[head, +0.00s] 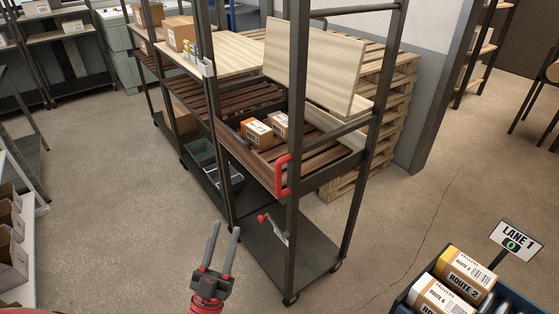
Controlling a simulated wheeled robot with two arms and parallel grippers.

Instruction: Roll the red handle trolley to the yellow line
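The trolley is a tall dark metal frame on casters in the middle of the head view. Its red handle (282,175) is a bracket at the near end of the slatted middle shelf (265,168). Two small cardboard boxes (257,133) sit on that shelf. A small part with a red knob (264,217) shows lower down, above the bottom shelf (300,255). My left gripper (225,227) is at the bottom centre, below and left of the handle. Its fingers are apart, with nothing between them. My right gripper is out of view. No yellow line shows.
Stacked wooden pallets (385,125) and a wall post stand behind the trolley. A blue bin with route boxes (466,272) and a LANE 1 sign (515,240) is at the lower right. White shelving (14,245) lines the left edge. Open concrete floor (110,180) lies left of the trolley.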

